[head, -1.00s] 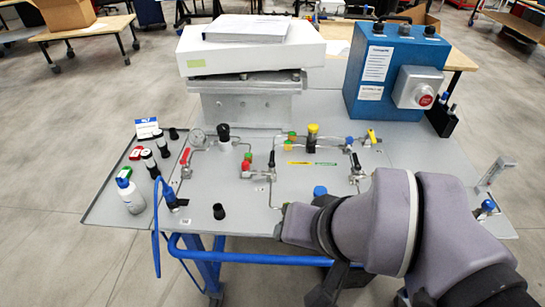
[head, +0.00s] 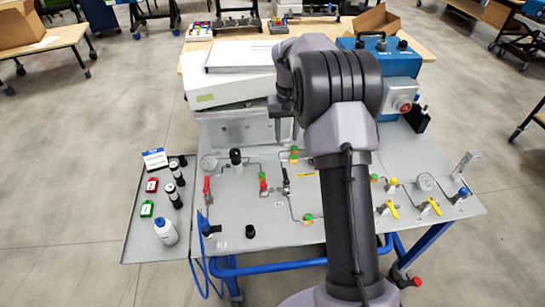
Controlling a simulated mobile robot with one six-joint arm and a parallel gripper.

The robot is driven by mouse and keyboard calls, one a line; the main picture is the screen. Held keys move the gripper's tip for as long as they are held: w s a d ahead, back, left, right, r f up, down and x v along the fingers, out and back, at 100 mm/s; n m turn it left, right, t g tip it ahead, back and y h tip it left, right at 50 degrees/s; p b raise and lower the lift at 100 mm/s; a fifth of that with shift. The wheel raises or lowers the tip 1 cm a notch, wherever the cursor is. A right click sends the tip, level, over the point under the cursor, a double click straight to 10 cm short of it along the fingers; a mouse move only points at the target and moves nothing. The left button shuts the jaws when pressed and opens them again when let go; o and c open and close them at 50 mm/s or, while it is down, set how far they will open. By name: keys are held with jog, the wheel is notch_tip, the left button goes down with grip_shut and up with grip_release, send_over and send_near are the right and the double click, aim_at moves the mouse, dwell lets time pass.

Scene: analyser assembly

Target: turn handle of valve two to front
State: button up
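The valve panel (head: 275,229) is a grey tabletop plate with thin pipes. A red-handled valve (head: 206,187) is at its left, and another red handle (head: 263,184) is near the middle. A black-handled valve (head: 286,182) stands just right of that. Two yellow handles (head: 391,209) (head: 433,206) are at the right. I cannot read which valve is number two. My arm stands upright across the panel and hides part of its middle. My gripper (head: 281,107) seems to be the dark part below my wrist, above the valves near the grey block; its fingers are unclear.
A white box (head: 228,88) rests on a grey block (head: 235,129) behind the valves. A blue box (head: 398,66) with a red button stands at the back right. A side tray (head: 141,215) at the left holds a white bottle (head: 166,229) and small items. The panel's front left is mostly clear.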

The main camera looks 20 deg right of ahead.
aim_at(285, 172)
notch_tip(285, 172, down, 16)
jog(key=b, duration=0.5)
jog(key=shift+f, duration=0.1)
grip_shut()
